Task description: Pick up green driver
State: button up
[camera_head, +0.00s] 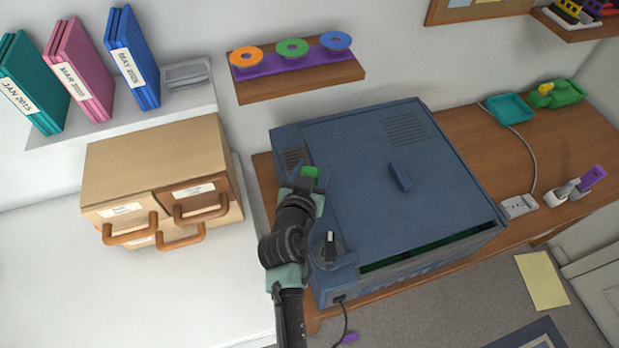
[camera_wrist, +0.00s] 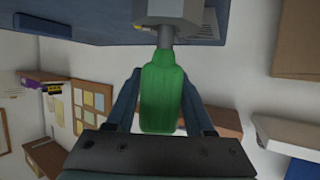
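The green driver (camera_wrist: 162,95) fills the middle of the wrist view, its green handle between my two fingers. A short grey shaft runs from the handle up to a grey block; I cannot tell whether that block is part of the driver. My gripper (camera_wrist: 160,88) appears closed against both sides of the handle. In the head view, a small green piece of the driver (camera_head: 310,172) shows at the end of my gripper (camera_head: 308,187), over the left side of the blue box. The rest of the driver is hidden there.
The large blue box (camera_head: 370,165) stands on the wooden desk (camera_head: 455,125), with a dark knob (camera_head: 329,250) at its front left. A cardboard drawer unit (camera_head: 160,165) stands to the left. A wooden shelf (camera_head: 300,85) with coloured discs hangs behind. A cable runs along the desk at right.

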grip_shut()
jog(key=shift+r, duration=0.1)
